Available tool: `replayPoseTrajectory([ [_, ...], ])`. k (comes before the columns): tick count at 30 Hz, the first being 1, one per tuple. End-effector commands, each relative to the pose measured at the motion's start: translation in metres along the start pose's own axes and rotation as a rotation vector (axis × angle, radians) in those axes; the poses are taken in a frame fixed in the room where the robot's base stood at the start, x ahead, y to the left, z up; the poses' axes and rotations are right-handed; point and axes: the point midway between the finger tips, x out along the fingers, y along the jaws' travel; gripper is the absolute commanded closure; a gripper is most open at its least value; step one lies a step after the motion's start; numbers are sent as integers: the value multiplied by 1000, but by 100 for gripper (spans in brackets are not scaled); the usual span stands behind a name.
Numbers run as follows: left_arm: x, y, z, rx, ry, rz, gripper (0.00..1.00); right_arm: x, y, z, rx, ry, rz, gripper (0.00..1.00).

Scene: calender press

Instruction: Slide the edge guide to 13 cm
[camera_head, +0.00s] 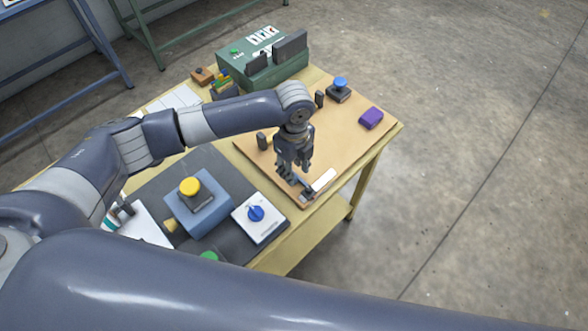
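A tan board (345,130) lies on the table. On its near corner is a white strip (324,180), and beside the strip is a small dark piece (308,193) that looks like the edge guide. Scale marks are too small to read. My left gripper (296,171) points down over this near corner, just above and left of the dark piece. Its fingers partly cover that spot, so I cannot tell whether they touch the piece or hold it. My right gripper is not in view.
A green machine (262,58) stands at the back. A blue-topped knob (339,86) and a purple block (371,118) sit at the board's far right. A blue box with a yellow button (190,187) and a white box with a blue dial (256,214) stand at front left.

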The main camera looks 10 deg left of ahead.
Motion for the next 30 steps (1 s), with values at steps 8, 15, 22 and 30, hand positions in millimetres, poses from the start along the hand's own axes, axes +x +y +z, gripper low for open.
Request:
replayPoseTrajectory([
  [8,32,0,0,-1,0,0,65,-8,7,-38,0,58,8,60],
  [15,37,0,0,0,0,-2,65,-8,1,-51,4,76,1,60],
  [22,37,0,0,-1,0,-2,94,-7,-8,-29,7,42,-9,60],
  [30,37,-3,0,-1,0,-3,100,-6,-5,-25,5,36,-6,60],
])
